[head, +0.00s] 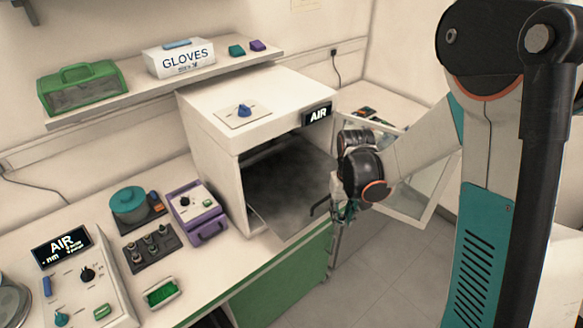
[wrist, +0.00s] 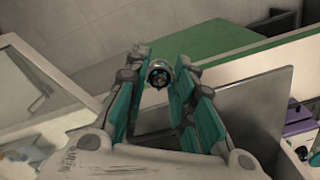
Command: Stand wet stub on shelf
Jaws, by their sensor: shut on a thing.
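My gripper (head: 341,212) is in front of the open mouth of the white cabinet, toward its right side. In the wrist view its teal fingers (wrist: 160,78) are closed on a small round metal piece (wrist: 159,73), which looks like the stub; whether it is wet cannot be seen. In the head view the piece is too small to make out. A dark grey shelf surface (head: 283,190) lies inside the cabinet (head: 212,130). A grey plate (wrist: 255,115) shows right of the fingers in the wrist view. The held piece appears clear of it.
The glazed cabinet door (head: 415,205) stands open at the right, beside my arm. A wall shelf (head: 100,112) carries a green case, a glove box and small blocks. On the bench are a purple box (head: 196,208), a dark stub holder (head: 150,248) and a control panel (head: 85,285).

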